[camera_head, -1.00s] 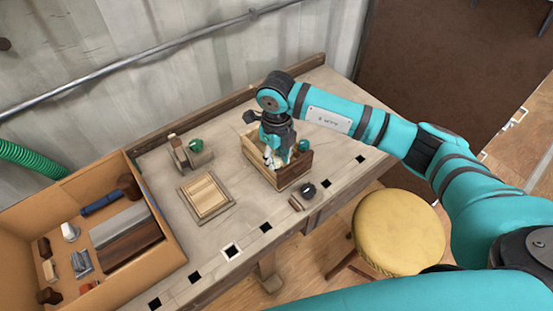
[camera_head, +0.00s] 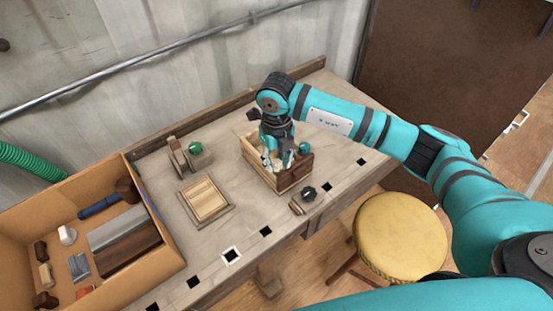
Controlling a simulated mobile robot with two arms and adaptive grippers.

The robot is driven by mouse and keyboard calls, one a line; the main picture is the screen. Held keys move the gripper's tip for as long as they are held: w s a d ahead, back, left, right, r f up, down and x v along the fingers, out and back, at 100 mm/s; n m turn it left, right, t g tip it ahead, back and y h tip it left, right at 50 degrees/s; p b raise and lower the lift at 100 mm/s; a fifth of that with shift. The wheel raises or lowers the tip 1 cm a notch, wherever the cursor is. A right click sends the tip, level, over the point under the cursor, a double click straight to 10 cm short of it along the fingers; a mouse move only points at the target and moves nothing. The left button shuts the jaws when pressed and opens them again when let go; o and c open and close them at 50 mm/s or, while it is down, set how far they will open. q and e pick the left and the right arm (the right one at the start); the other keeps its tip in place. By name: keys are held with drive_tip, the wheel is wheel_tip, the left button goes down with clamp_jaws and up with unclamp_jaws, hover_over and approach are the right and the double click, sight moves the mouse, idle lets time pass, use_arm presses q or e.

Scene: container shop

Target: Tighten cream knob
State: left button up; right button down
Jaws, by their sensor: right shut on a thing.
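My right gripper (camera_head: 269,162) points down into the near side of an open wooden box (camera_head: 296,179) on the workbench. Its fingers are shut on a small pale thing, most likely the cream knob, which they and the wrist largely hide. A teal round knob (camera_head: 304,147) stands at the box's right side, just beside the gripper. A green knob (camera_head: 195,148) sits on a wooden vise-like block to the left. A black knob (camera_head: 308,193) is on a small fixture at the bench's front edge. My left gripper is out of view.
A framed wooden panel (camera_head: 205,198) lies left of the box. A large orange-brown tray (camera_head: 160,238) with tools and blocks stands at the left. A yellow stool (camera_head: 400,236) is in front of the bench. Bare bench top (camera_head: 222,170) lies between panel and box.

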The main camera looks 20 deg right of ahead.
sight(277, 163)
drive_tip(key=c, duration=1)
unclamp_jaws()
drive_tip(key=shift+r, duration=0.15)
wheel_tip(277, 163, up, 12)
